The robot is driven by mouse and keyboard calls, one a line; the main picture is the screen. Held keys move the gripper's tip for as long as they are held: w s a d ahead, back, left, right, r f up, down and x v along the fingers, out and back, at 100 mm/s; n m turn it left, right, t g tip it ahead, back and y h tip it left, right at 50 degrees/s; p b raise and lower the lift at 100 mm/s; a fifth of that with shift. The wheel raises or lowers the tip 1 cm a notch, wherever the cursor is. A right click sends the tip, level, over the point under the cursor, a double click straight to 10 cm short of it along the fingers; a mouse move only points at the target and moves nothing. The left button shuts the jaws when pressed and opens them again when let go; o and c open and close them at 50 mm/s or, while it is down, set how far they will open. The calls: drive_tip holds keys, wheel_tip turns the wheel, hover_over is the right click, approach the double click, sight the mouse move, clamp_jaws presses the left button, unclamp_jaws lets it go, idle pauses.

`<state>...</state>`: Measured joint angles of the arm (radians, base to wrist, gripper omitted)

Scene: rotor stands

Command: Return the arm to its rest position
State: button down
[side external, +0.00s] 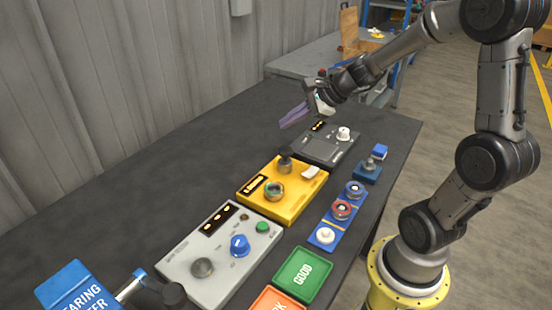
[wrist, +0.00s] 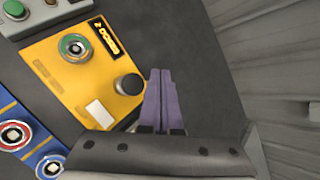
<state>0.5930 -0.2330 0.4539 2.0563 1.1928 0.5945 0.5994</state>
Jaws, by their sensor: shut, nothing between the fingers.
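My gripper (side external: 296,115) has purple fingers and hangs in the air above the far part of the dark table (side external: 150,178), over the area beside the dark grey box. In the wrist view the gripper's purple fingers (wrist: 160,100) lie side by side, shut, with nothing between them. The arm reaches in from the right side of the side external view. The fingers look clear of the devices on the table.
Below stand a yellow box (side external: 308,192) with a black knob, a dark grey box (side external: 318,150), a blue strip (side external: 328,232) with round parts, a grey panel (side external: 205,282), and a green GOOD tray (side external: 303,275). A corrugated wall (side external: 100,80) runs along the left.

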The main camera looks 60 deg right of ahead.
drive_tip(key=s+a+r+n+y, duration=0.1)
drive_tip(key=s+a+r+n, duration=0.3)
drive_tip(key=a, duration=0.3)
drive_tip(key=s+a+r+n+y, duration=0.1)
drive_tip(key=s+a+r+n, duration=0.25)
drive_tip(key=a+n, duration=0.35)
drive_tip(key=s+d+f+n+g+h, duration=0.1)
drive_tip(key=s+f+n+h, duration=0.1)
drive_tip(key=s+n, duration=0.4)
drive_tip(key=s+d+f+n+g+h, duration=0.1)
drive_tip(key=s+n+g+h, duration=0.1)
drive_tip(key=s+n, duration=0.5)
drive_tip(key=shift+s+d+f, duration=0.3)
drive_tip(key=shift+f, duration=0.1)
